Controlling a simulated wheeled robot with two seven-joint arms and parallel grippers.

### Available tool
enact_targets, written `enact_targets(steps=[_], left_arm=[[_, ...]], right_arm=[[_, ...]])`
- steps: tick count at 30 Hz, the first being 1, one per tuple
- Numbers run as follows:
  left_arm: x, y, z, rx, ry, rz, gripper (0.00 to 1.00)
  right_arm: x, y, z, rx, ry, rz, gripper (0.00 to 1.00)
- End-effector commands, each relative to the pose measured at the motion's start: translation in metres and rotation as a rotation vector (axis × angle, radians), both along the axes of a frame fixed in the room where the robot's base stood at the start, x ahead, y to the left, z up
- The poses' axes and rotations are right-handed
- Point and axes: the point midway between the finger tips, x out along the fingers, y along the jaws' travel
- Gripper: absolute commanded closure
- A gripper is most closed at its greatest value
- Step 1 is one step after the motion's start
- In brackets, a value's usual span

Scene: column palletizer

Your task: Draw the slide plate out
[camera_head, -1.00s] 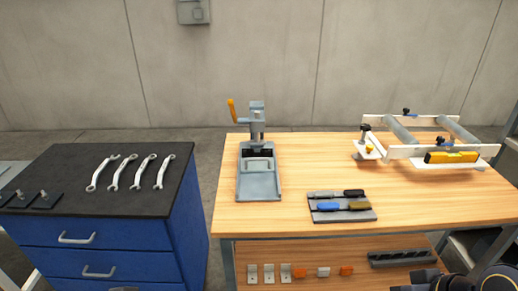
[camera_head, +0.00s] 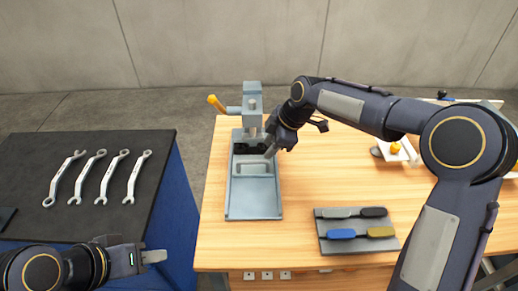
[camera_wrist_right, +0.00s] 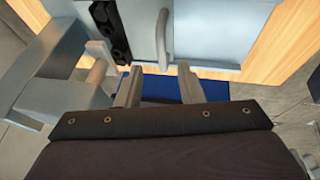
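The slide plate (camera_head: 254,195) is a flat grey plate with a raised bar handle (camera_head: 254,167), lying in the base of a grey press (camera_head: 252,105) with an orange-tipped lever. My right gripper (camera_head: 270,151) is above the press base, at the right of the handle. In the right wrist view its two fingers (camera_wrist_right: 159,72) are apart with nothing between them, and the handle (camera_wrist_right: 164,40) lies just beyond the fingertips, roughly in line with the gap. My left gripper (camera_head: 153,257) is at the lower left over the dark cabinet's front; its finger gap is not clear.
Several wrenches (camera_head: 104,175) lie on the dark cabinet top (camera_head: 60,150) at left. A grey tray (camera_head: 357,245) with blue, olive and dark-handled tools lies on the wooden table (camera_head: 300,210). A white frame part (camera_head: 397,153) is partly behind my right arm.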

Motion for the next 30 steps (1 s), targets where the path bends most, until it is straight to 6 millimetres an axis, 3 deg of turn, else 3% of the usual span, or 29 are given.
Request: enact_targets(steps=[12,23,30], left_arm=[[0.0,0.0,0.009,0.0,0.0,0.0,0.64],[0.0,0.0,0.009,0.0,0.0,0.0,0.64],[0.0,0.0,0.009,0.0,0.0,0.0,0.64]], right_arm=[[0.01,0.023,-0.055,-0.001,0.004,-0.003,0.66],[0.011,0.025,-0.061,0.0,0.002,-0.005,0.66],[0.011,0.025,-0.061,0.0,0.002,-0.005,0.96]])
